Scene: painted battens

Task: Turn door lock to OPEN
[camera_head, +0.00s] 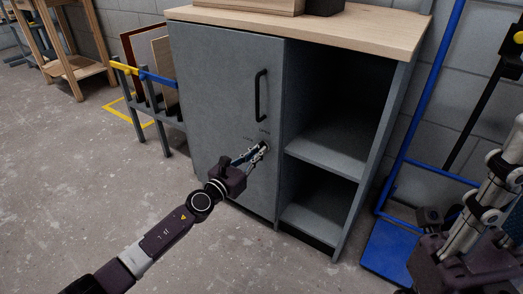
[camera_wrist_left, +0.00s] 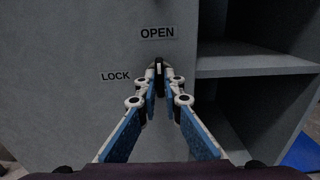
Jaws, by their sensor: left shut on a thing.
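The grey cabinet door (camera_head: 225,95) is shut and has a black vertical handle (camera_head: 261,95). My left gripper (camera_head: 262,147) is at the door's lower right, at the lock. In the left wrist view, my left gripper (camera_wrist_left: 159,80) is shut on the door lock's knob (camera_wrist_left: 158,65). The knob's visible part points upward toward the OPEN label (camera_wrist_left: 158,33). The LOCK label (camera_wrist_left: 116,76) is to the left of the knob. The fingertips hide much of the knob. My right arm shows at the right edge of the head view, but I cannot make out its fingertips.
The cabinet has a wooden top (camera_head: 345,30) and open shelves (camera_head: 325,155) right of the door. A blue-framed cart (camera_head: 390,245) stands to the right. A rack with boards (camera_head: 150,80) stands to the left. The concrete floor in front is clear.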

